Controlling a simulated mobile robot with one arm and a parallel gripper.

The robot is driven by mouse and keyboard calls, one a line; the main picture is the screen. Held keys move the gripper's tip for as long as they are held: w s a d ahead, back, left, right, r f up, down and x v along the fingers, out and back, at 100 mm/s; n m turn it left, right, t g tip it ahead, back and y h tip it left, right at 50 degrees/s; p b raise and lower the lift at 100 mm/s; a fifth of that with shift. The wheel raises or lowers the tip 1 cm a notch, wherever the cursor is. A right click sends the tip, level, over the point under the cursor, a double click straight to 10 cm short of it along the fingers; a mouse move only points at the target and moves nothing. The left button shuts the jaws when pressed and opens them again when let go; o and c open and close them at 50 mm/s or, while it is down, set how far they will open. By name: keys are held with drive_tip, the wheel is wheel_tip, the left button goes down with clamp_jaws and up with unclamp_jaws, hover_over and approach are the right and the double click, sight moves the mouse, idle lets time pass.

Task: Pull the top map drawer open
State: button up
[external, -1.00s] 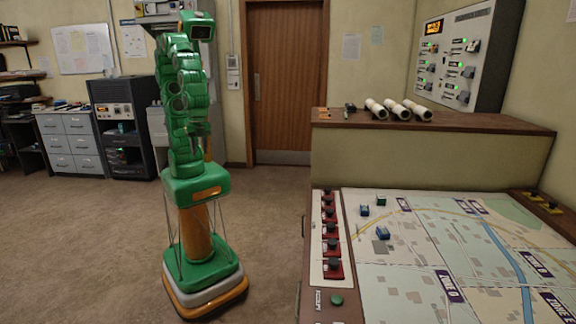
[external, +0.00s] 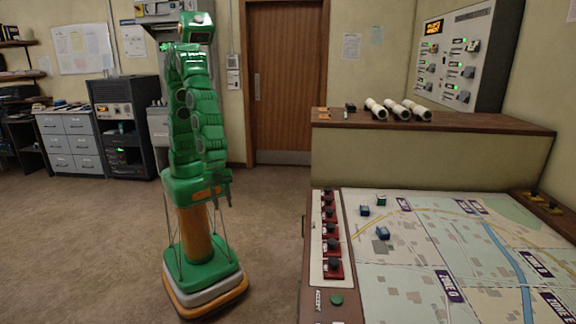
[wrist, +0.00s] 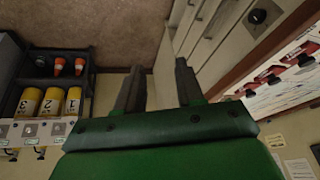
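In the wrist view, pale drawer fronts (wrist: 205,28) with dark slots run along the console's side, beyond my fingertips. The wooden console edge lies to their right, so the top drawer appears to be the one nearest it. The drawers look shut. My gripper (wrist: 158,68) has its two dark fingers well apart, with nothing between them. It does not touch the fronts. In the external view my gripper (external: 222,197) hangs low on the right of my body, left of the console; the drawer fronts are hidden there.
The map table (external: 430,250) has red switches (external: 331,235) along its left edge. A black knob (wrist: 258,17) sits on the console's side. A dark rack with yellow numbered cylinders (wrist: 50,102) and orange cones stands at the wrist view's left. Floor between me and the console is clear.

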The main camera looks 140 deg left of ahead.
drive_tip(key=w+a+f+m+t+y, duration=0.3)
drive_tip(key=w+f+t, duration=0.2)
drive_tip(key=w+f, duration=1.25)
drive_tip(key=a+f+m+t+y, duration=0.2)
drive_tip(key=a+f+m+t, duration=0.1)
drive_tip(key=f, duration=0.4)
drive_tip(key=a+f+m+t+y, duration=0.2)
drive_tip(key=a+f, duration=0.1)
drive_tip(key=f, duration=0.3)
drive_tip(key=x, duration=0.8)
drive_tip(key=shift+d, duration=0.2)
drive_tip(key=shift+f, duration=0.15)
clamp_jaws()
